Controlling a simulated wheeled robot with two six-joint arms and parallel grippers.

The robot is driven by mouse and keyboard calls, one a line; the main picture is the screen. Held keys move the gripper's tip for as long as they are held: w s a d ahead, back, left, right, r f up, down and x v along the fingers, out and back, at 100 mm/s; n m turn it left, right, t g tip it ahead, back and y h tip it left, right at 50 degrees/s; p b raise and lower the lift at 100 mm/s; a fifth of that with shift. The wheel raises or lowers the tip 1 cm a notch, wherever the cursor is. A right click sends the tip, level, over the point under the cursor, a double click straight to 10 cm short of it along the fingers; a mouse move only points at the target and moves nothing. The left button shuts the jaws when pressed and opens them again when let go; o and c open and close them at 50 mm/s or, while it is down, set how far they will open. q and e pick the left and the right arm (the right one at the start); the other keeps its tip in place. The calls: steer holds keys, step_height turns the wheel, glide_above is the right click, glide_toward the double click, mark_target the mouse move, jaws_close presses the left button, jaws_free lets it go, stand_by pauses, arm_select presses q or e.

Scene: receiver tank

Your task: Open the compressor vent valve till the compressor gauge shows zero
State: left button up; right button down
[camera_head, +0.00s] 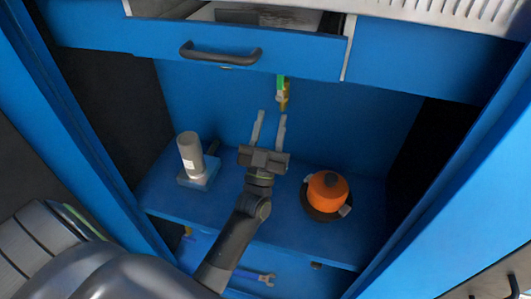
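A small fitting with a green part and a brass-yellow part (283,98) hangs below the drawer, against the blue back panel; it may be the vent valve, but I cannot tell for sure. My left gripper (270,117) reaches into the cabinet with its two fingers apart and nothing between them. Its fingertips are just below the fitting in the picture; I cannot tell how far apart they are in depth. No gauge dial can be made out. My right gripper is not in view.
A grey cylinder on a blue base (190,152) stands left on the blue shelf (163,190). An orange round object with a dark top (324,190) stands right. A partly open drawer with a black handle (220,55) overhangs. A wrench (267,279) lies lower down.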

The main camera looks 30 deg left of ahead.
arm_select(q)
steer(key=b+v, duration=0.1)
steer(key=v, duration=0.5)
stand_by(2.1)
